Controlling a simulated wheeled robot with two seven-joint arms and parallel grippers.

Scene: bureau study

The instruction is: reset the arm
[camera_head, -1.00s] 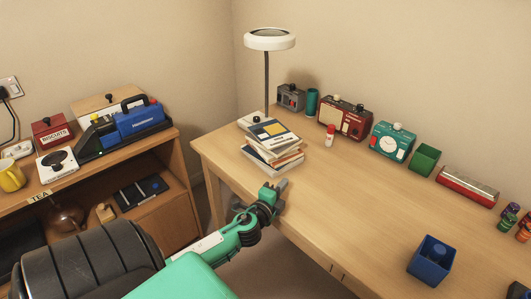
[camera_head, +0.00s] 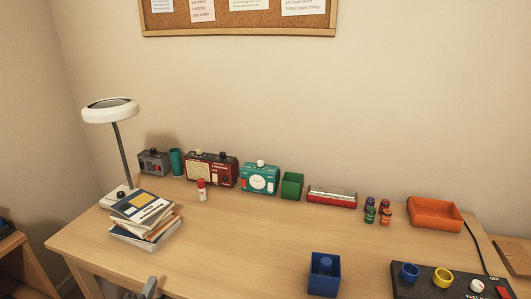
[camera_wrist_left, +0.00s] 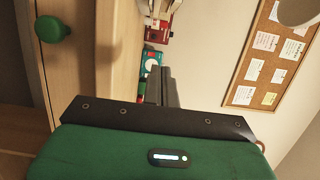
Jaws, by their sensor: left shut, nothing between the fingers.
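My left gripper (camera_head: 148,288) shows only as a small grey tip at the bottom edge of the head view, by the desk's front edge, below the stack of books. In the left wrist view its dark fingers (camera_wrist_left: 166,86) are together with nothing between them. The rest of my left arm is out of the head view. My right gripper is in neither view.
The wooden desk (camera_head: 240,253) carries a stack of books (camera_head: 146,217), a white lamp (camera_head: 111,110), a blue box (camera_head: 324,276), an orange tray (camera_head: 434,214) and a black panel (camera_head: 450,287). Several items line the wall. The desk's middle is clear. A green knob (camera_wrist_left: 52,29) is near the left gripper.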

